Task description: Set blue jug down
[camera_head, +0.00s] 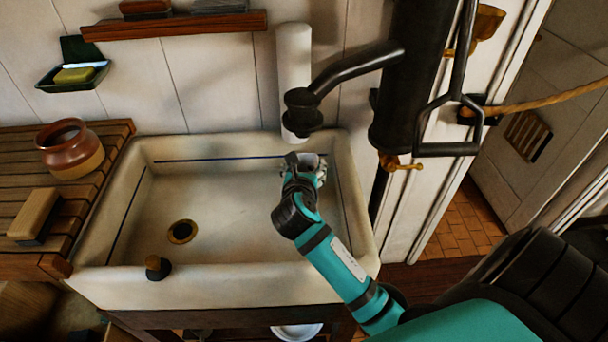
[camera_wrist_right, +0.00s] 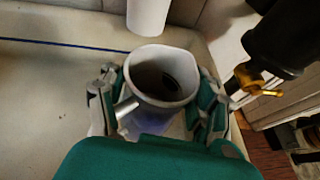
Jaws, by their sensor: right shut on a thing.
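The jug (camera_wrist_right: 162,72) is held upright or nearly so in the right wrist view, with a pale grey rim, dark hollow inside and a bluish lower side. My right gripper (camera_wrist_right: 160,100) is shut around it, one finger on each side. In the head view the jug (camera_head: 309,160) is mostly hidden by my right gripper (camera_head: 304,172), over the back right part of the white sink (camera_head: 235,222). I cannot tell whether its base touches the sink floor. My left gripper is not in view.
A black pump spout (camera_head: 345,72) and a white upright cylinder (camera_head: 294,70) stand close behind the jug. The sink has a drain (camera_head: 182,231) and a dark stopper (camera_head: 157,267) on its front rim. A slatted board (camera_head: 92,190) at left holds a brown pot (camera_head: 70,148) and a brush (camera_head: 35,214).

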